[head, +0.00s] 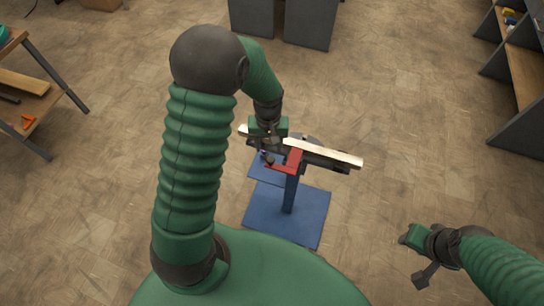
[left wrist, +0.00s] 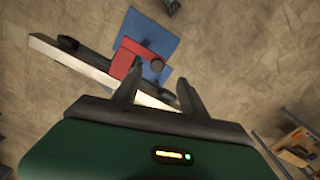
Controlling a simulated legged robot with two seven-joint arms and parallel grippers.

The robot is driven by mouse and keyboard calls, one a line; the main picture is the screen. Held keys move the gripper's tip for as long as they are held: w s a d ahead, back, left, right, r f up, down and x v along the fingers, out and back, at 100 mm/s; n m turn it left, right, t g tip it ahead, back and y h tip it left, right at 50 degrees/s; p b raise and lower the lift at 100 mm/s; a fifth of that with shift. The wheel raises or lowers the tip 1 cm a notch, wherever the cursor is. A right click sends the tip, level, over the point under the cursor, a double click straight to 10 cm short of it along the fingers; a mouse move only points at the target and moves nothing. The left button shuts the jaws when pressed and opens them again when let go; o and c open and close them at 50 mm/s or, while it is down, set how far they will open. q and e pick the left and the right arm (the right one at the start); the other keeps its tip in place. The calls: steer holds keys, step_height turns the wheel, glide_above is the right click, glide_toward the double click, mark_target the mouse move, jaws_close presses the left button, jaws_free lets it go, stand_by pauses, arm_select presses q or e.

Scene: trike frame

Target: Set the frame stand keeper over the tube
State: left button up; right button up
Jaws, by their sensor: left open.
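The frame stand has a blue base (head: 310,217) and an upright blue post (head: 290,192). A pale tube (head: 335,157) lies across its top. The red keeper (head: 290,163) is at the post's top, beside the tube's near side in the head view; I cannot tell whether any part lies over the tube. In the left wrist view the red keeper (left wrist: 126,58) shows beyond the fingers, with a dark knob (left wrist: 157,66) close by. My left gripper (left wrist: 160,92) is open above the tube, with nothing seen between its fingers. My right gripper (head: 416,250) is low at right, away from the stand.
A bench (head: 25,125) with loose items stands at left. Shelves (head: 520,75) stand at right and grey cabinets (head: 310,22) at the back. The floor around the stand is clear.

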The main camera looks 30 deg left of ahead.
mark_target(271, 159)
arm_select(q)
steer(key=f, duration=0.7)
steer(key=w+f, duration=0.1)
steer(key=f, duration=0.2)
steer(key=shift+d+f+p, duration=0.1)
steer(key=shift+f+p, duration=0.05)
steer(key=shift+p, duration=0.25)
steer(key=shift+f, duration=0.3)
steer(key=shift+s+f, duration=0.15)
steer(key=shift+s, duration=0.05)
steer(key=shift+w, duration=0.15)
steer(key=c, duration=0.6)
jaws_close()
arm_select(e)
steer(key=shift+w+r, duration=0.3)
steer(key=shift+w, duration=0.2)
